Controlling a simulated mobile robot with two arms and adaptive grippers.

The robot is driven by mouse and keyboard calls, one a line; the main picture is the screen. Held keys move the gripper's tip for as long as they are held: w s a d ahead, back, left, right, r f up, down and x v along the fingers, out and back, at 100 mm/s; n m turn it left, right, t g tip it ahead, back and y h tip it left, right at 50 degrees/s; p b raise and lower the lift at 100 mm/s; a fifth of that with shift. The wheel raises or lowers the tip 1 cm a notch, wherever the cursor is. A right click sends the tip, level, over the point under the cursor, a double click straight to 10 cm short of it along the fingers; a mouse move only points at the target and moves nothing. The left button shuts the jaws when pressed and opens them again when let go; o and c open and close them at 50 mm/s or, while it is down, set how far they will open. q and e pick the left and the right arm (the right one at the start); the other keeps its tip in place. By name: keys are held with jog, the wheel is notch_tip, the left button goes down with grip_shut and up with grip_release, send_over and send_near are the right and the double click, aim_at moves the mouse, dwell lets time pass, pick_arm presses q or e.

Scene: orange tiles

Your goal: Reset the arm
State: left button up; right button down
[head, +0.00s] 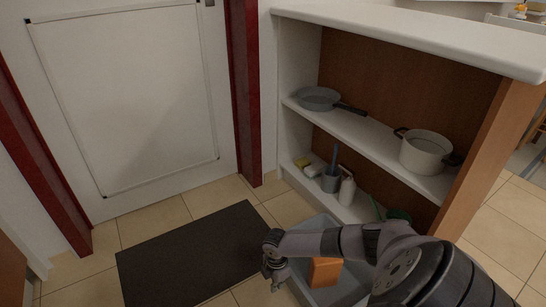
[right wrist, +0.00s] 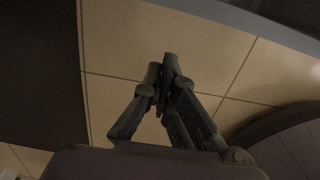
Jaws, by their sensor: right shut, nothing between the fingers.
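My right arm (head: 350,242) reaches in from the lower right of the head view, with its forearm lying across to the left. My right gripper (head: 272,268) hangs at its left end, above the right edge of the dark mat. In the right wrist view the fingers of the right gripper (right wrist: 167,72) meet at their tips over the tiled floor, with nothing between them. My left gripper does not show in either view.
A shelf unit (head: 410,33) holds a frying pan (head: 318,97), a white pot (head: 425,152) and a spray bottle (head: 347,191). Below it, a grey bin (head: 345,287) with an orange box (head: 324,271) lies partly behind my arm. A dark mat (head: 195,258) covers the floor before the white door (head: 130,100).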

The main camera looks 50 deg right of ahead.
notch_tip(320, 180, up, 6)
jog(key=p, duration=0.2)
jog(key=shift+r+p, duration=0.25)
jog(key=shift+p, duration=0.05)
jog(key=shift+s, duration=0.1)
